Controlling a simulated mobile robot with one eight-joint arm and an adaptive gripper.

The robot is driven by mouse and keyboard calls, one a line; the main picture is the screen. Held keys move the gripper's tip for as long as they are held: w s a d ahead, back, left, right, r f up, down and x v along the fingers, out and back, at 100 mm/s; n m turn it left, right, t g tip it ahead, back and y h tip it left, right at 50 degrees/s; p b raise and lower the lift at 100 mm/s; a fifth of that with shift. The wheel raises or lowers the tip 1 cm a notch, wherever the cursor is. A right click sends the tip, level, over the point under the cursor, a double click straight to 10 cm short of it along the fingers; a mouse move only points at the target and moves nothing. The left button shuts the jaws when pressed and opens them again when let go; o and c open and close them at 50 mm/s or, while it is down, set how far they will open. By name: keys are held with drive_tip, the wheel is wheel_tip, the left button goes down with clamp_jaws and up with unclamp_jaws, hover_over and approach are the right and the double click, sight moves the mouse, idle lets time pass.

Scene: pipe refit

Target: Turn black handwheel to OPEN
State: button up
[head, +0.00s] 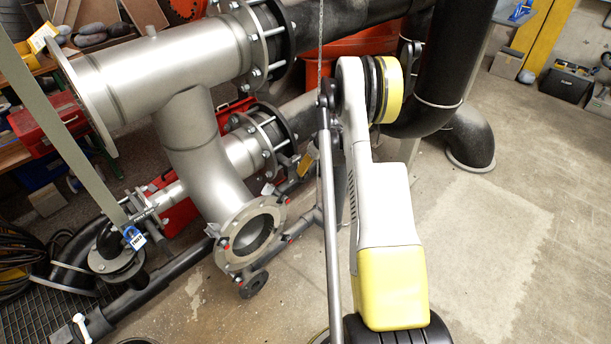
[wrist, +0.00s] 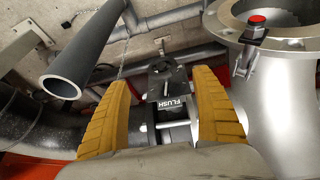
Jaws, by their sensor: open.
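My gripper (wrist: 166,82) is open in the wrist view, its two yellow ridged fingers spread wide. Between them, farther off, is a dark fitting with a black plate marked FLUSH (wrist: 174,105) and a dark top part (wrist: 165,66). I cannot tell whether this top part is the black handwheel, or whether the fingers touch anything. No OPEN mark is readable. In the head view, a small dark round piece (head: 253,285) sits below the open pipe flange; its kind is unclear. My arm hides the area behind it, and my gripper cannot be made out there.
A large steel pipe (head: 165,70) with flanges fills the left of the head view. A blue padlock (head: 134,237) hangs on a valve at lower left. In the wrist view, a grey open-ended tube (wrist: 85,55) juts in at left.

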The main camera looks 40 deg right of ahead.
sight(306, 175)
drive_tip(key=shift+n, duration=0.6)
drive_tip(key=b+x, duration=0.4)
drive_tip(key=x, duration=0.6)
drive_tip(key=shift+w+a+f, duration=0.1)
drive_tip(key=shift+w, duration=0.2)
drive_tip(key=shift+c, duration=0.2)
drive_tip(key=c, duration=1.1)
